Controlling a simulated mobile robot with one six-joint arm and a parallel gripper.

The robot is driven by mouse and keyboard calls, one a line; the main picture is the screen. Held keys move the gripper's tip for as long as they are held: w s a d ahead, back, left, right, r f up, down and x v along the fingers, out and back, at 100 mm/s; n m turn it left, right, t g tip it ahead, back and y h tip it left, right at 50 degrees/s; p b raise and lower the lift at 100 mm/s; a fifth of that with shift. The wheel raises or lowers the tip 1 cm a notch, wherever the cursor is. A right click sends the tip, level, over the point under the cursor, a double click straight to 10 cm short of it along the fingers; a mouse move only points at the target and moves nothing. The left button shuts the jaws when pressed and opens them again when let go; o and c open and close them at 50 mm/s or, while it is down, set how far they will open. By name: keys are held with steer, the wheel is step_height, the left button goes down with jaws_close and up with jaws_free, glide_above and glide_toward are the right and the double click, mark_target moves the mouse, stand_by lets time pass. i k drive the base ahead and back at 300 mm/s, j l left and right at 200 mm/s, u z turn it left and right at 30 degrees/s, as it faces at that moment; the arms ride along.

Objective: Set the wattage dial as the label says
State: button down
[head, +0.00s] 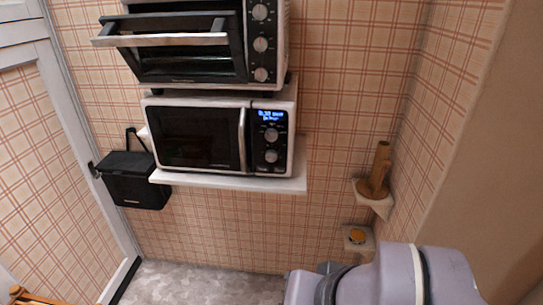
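A white and black microwave (220,135) stands on a white wall shelf (230,181), its door shut. Its control panel at the right has a lit blue display (271,115) with text too small to read. Below the display are an upper dial (271,135) and a lower dial (271,156). I cannot tell which is the wattage dial, nor where either points. No readable label shows. A grey-lilac link of my arm fills the bottom right, well below and right of the microwave. My gripper is not in view.
A toaster oven (190,75) with its door partly open and several knobs sits above the microwave. A black box (135,181) hangs at the left. Small corner shelves at the right hold a brown wooden object (379,170) and an orange round item (357,236). Air before the microwave looks clear.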

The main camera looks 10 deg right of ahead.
mark_target(270, 135)
steer(key=i+l+u, duration=0.15)
steer(key=l+u, duration=0.15)
steer(key=l, duration=0.15)
steer(key=i+l+u, duration=0.1)
steer(key=l+u, duration=0.2)
steer(key=l, duration=0.2)
steer(key=i+l+u, duration=0.1)
steer(key=l+u, duration=0.2)
steer(key=l, duration=0.2)
